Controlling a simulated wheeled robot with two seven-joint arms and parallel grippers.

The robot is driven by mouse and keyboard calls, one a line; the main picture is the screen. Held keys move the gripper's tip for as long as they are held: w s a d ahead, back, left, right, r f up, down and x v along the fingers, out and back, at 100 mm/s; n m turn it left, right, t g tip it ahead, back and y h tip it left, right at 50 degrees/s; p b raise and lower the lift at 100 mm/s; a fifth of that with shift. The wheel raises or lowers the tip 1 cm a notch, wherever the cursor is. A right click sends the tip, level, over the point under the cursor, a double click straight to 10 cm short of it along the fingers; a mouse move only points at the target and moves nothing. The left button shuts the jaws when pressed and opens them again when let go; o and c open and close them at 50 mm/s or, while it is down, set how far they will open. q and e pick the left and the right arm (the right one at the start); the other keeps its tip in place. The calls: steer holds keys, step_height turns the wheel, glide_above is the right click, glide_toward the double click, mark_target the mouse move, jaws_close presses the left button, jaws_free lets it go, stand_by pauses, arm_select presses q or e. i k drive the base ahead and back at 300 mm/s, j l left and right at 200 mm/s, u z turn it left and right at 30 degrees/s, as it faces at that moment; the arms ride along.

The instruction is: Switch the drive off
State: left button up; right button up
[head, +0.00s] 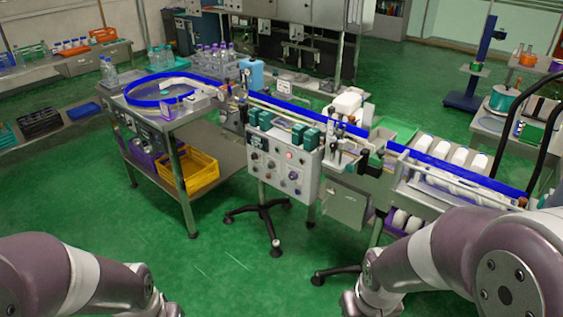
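The sleeve applicator stands ahead of me, with a grey control panel (283,168) on its front. The panel carries several knobs and buttons and a red light or button (289,155) near its upper right. Which control belongs to the drive is too small to tell. A blue-edged conveyor (400,150) runs behind and to the right of the panel. My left arm enters at the lower left and my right arm at the lower right. Both are well short of the panel. Neither gripper shows in the head view.
A steel table with a blue-rimmed round turntable (160,90) stands left of the panel, with a yellow crate (190,172) on its lower shelf. Stand legs with castors (276,250) reach out over the floor. White containers (440,150) line the right end. Green floor (215,270) in front is clear.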

mark_target(293, 175)
steer(key=i+z, duration=0.3)
steer(key=i, duration=0.2)
steer(key=i+j+z, duration=0.25)
steer(key=i, duration=0.25)
steer(key=i+j+z, duration=0.15)
steer(key=i+z, duration=0.15)
steer(key=i, duration=0.2)
